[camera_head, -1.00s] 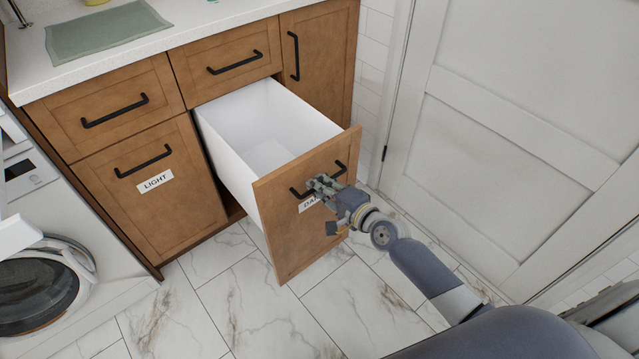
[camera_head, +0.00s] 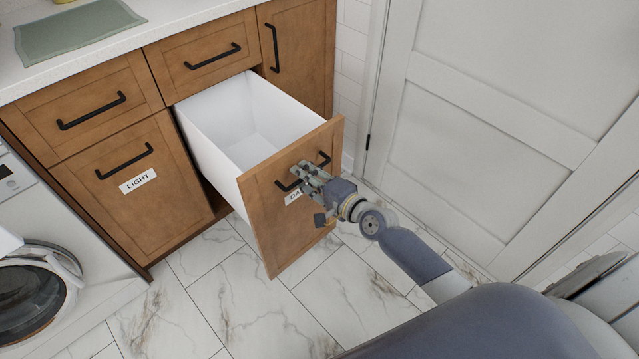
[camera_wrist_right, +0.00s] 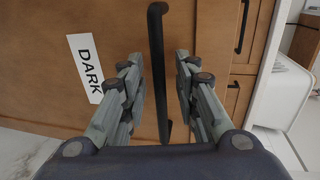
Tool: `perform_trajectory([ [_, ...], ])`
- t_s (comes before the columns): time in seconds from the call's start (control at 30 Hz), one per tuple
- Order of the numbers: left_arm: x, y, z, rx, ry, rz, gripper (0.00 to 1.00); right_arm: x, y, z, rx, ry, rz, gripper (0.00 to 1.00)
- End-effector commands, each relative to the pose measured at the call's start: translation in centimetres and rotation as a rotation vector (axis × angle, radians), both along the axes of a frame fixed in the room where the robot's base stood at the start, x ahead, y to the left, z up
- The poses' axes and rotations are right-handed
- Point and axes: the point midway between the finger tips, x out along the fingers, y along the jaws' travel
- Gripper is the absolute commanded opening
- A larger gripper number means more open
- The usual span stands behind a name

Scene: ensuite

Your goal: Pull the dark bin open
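The dark bin (camera_head: 290,205) is a wooden-fronted pull-out with a white, empty inside (camera_head: 245,115). It stands far out from the cabinet. Its label (camera_wrist_right: 84,68) reads DARK in the right wrist view. Its black bar handle (camera_wrist_right: 157,70) runs between the two fingers of my right gripper (camera_wrist_right: 160,60). The fingers are parted, with a visible gap on each side of the bar. In the head view, my right gripper (camera_head: 308,176) is at the bin front and partly hides the handle and label. My left gripper is not in view.
The closed LIGHT bin (camera_head: 135,190) is to the left, beside a washing machine (camera_head: 40,290). Closed drawers (camera_head: 205,58) sit above under the white counter. A white door (camera_head: 480,130) stands at the right. Marble floor (camera_head: 200,310) is clear in front.

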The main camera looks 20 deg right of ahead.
Motion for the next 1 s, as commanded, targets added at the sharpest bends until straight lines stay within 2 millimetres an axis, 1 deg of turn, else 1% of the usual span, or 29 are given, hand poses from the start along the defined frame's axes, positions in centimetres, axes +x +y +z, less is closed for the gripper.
perform_trajectory([
  [0.17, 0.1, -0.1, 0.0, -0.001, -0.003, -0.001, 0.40, -2.4, -0.8, 0.4, -0.002, 0.003, 0.001, 0.29],
  [0.4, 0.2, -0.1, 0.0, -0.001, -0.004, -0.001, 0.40, -6.4, -2.4, 1.3, -0.004, 0.002, 0.001, 0.29],
  [0.6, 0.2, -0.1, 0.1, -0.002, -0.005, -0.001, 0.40, -9.0, -3.4, 1.9, -0.003, 0.001, 0.001, 0.29],
  [0.8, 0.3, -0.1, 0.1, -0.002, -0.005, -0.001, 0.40, -10.3, -3.8, 2.2, -0.002, -0.001, -0.001, 0.29],
  [1.0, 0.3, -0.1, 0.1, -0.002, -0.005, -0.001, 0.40, -10.5, -3.9, 2.4, -0.001, -0.001, 0.000, 0.29],
])
